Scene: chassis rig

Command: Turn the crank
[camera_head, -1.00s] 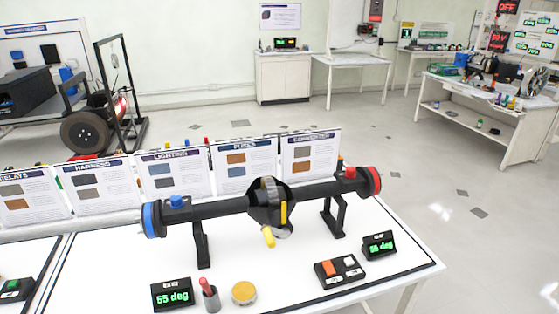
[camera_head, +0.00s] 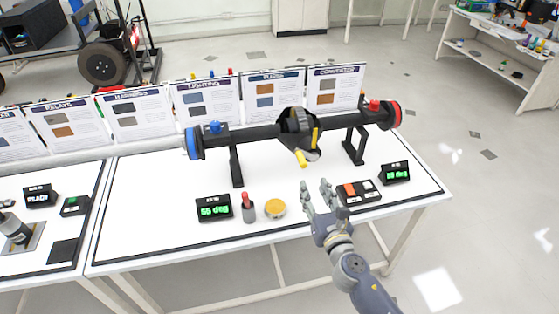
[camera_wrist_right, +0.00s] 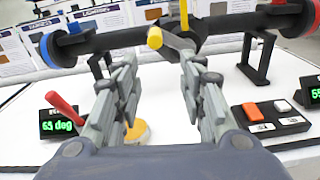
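The crank (camera_head: 300,158) has a yellow handle and hangs from the dark central housing (camera_head: 297,124) of a black axle on two stands. Its yellow grip (camera_wrist_right: 155,38) also shows in the right wrist view, ahead of the fingers and near the gap between them. My right gripper (camera_head: 318,190) is open and empty, in front of and a little below the crank, apart from it. In the right wrist view its two fingers (camera_wrist_right: 160,72) stand spread. My left gripper is not in view.
A button box (camera_head: 359,192) and another display (camera_head: 395,172) are right. Upright cards line the back.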

